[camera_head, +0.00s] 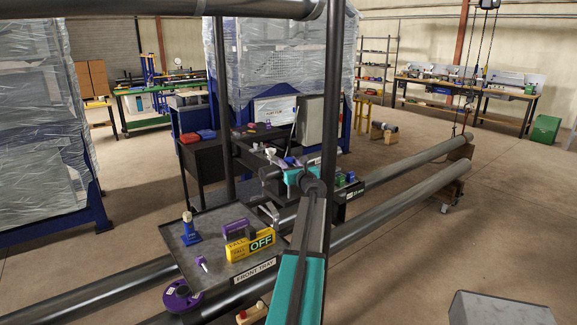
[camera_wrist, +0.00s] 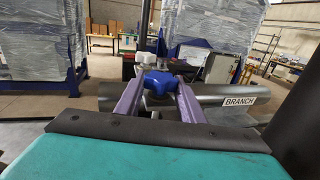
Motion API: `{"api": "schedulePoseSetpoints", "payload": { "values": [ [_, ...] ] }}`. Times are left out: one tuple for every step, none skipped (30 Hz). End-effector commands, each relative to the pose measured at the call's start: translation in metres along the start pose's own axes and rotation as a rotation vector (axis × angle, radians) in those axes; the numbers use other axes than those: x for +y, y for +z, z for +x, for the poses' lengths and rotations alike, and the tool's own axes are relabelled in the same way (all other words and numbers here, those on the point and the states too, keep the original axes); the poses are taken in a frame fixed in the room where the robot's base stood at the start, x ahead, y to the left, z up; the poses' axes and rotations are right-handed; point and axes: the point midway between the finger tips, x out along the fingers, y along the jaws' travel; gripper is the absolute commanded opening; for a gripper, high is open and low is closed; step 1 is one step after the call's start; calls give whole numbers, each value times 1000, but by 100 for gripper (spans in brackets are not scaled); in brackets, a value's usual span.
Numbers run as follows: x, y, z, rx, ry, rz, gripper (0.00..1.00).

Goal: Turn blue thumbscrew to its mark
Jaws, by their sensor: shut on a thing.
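The blue thumbscrew (camera_wrist: 158,82) shows in the middle of the wrist view, a lobed knob on a grey fitting at the dark pipe labelled BRANCH (camera_wrist: 215,101). My gripper (camera_wrist: 161,87) has one purple finger on each side of it and is shut on it. I cannot make out the thumbscrew's mark. In the head view my teal and black arm reaches forward to the pipe stand, and I cannot pick out the thumbscrew there.
Long dark pipes (camera_head: 410,200) run to the right. A dark post (camera_head: 331,120) stands close by my arm.

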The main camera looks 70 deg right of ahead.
Motion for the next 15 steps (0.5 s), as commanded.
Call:
{"api": "schedulePoseSetpoints", "payload": {
  "values": [
    [2,3,2,-3,9,1,12],
    [2,3,2,-3,11,1,12],
    [2,3,2,-3,13,1,12],
    [2,3,2,-3,15,2,13],
    [2,3,2,-3,15,2,13],
    [2,3,2,-3,16,2,13],
    [2,3,2,-3,16,2,13],
    [2,3,2,-3,16,2,13],
    [2,3,2,-3,16,2,13],
    [2,3,2,-3,15,2,13],
    [2,3,2,-3,15,2,13],
    [2,3,2,-4,15,2,13],
    [2,3,2,-4,15,2,13],
    [2,3,2,-4,15,2,13],
    [2,3,2,-3,15,2,42]
  ]
}}
